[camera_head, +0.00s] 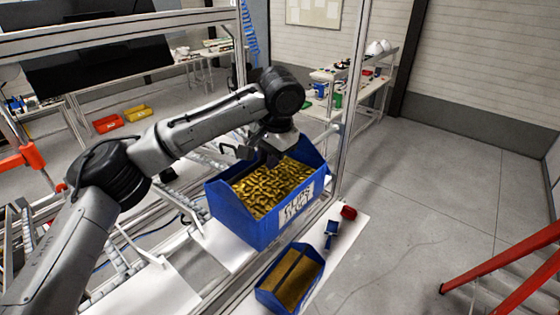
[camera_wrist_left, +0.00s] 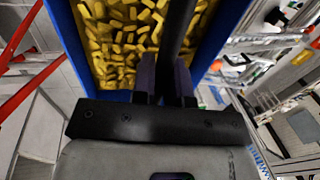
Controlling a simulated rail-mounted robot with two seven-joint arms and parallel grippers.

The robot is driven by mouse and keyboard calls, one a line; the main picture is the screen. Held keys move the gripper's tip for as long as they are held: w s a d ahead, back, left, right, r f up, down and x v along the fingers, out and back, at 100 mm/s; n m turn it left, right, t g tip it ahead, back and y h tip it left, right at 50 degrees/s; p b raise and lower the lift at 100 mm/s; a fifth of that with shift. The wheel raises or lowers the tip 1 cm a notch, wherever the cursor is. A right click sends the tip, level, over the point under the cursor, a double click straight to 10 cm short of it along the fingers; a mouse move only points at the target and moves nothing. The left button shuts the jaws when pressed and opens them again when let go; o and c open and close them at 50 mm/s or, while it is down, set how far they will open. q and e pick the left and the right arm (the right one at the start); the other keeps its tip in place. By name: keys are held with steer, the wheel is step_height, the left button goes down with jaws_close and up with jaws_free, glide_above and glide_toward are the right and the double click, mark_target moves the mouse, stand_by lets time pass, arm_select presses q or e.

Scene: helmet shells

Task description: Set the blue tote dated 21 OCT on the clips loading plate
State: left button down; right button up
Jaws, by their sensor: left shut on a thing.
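A large blue tote (camera_head: 240,217) full of yellow-brown clips is at the middle of the head view. A white label (camera_head: 297,203) with dark print is on its front; the print is too blurred to read surely. My left gripper (camera_head: 270,158) is over the tote, shut on a dark bar across its top. In the left wrist view the fingers (camera_wrist_left: 167,75) close on that bar, with the clips and blue walls (camera_wrist_left: 62,35) of the tote beyond. A white plate (camera_head: 222,248) shows beside and below the tote; whether they touch is unclear. My right gripper is not in view.
A smaller blue bin (camera_head: 265,298) with brown contents stands in front of the tote on a white surface. An aluminium post (camera_head: 352,90) rises close behind. A red ladder-like frame (camera_head: 500,280) is at the right.

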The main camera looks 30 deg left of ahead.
arm_select(q)
steer(key=shift+w+a+f+b, duration=0.15)
steer(key=shift+w+a+f, duration=0.05)
steer(key=shift+a+f, duration=1.15)
steer(key=shift+w+a+f+b, duration=0.2)
steer(key=shift+a+f, duration=0.9)
steer(key=shift+a, duration=0.4)
steer(key=shift+f, duration=0.2)
steer(key=shift+f, duration=0.45)
steer(key=c, duration=1.1)
jaws_free()
steer(key=shift+o, duration=0.2)
steer(key=shift+f, duration=0.1)
